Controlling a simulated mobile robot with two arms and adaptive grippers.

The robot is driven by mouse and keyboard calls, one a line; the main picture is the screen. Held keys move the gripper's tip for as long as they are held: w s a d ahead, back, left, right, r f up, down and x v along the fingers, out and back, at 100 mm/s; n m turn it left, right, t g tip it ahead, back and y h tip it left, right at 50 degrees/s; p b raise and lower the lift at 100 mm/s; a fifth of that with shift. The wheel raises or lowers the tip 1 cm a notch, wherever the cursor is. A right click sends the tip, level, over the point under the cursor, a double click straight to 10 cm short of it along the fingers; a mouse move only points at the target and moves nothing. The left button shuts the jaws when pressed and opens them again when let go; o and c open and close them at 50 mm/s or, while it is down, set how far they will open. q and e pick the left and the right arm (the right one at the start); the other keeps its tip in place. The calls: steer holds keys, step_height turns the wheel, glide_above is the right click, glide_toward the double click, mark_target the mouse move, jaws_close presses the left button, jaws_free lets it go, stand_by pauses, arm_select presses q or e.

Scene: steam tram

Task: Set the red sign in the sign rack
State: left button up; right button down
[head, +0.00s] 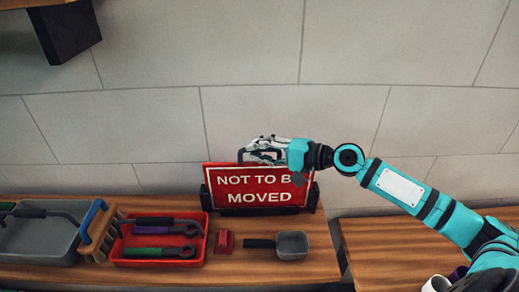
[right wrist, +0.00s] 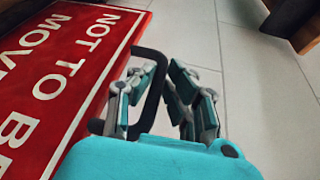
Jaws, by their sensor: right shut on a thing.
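The red sign (head: 252,197) reads "NOT TO BE MOVED" and stands upright at the back of the wooden bench. Its lower edge is at the black sign rack (head: 316,198), between the rack's end posts; I cannot tell whether it is fully seated. My right gripper (head: 258,152) is at the sign's top edge, shut on its black handle. In the right wrist view the fingers (right wrist: 160,95) are around the dark handle loop, beside the red sign (right wrist: 62,70). My left gripper is not in view.
In front of the rack are a red tray (head: 121,252) with several tools, a small red block (head: 224,241) and a grey scoop (head: 292,245). A brush (head: 98,235) and a grey tray (head: 38,245) are at left. A wall (head: 300,120) is behind.

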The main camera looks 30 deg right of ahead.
steer(key=c, duration=1.2)
jaws_free()
steer(key=shift+c, duration=0.2)
steer(key=shift+s+f, duration=0.1)
steer(key=shift+f, duration=0.05)
steer(key=v, duration=1.2)
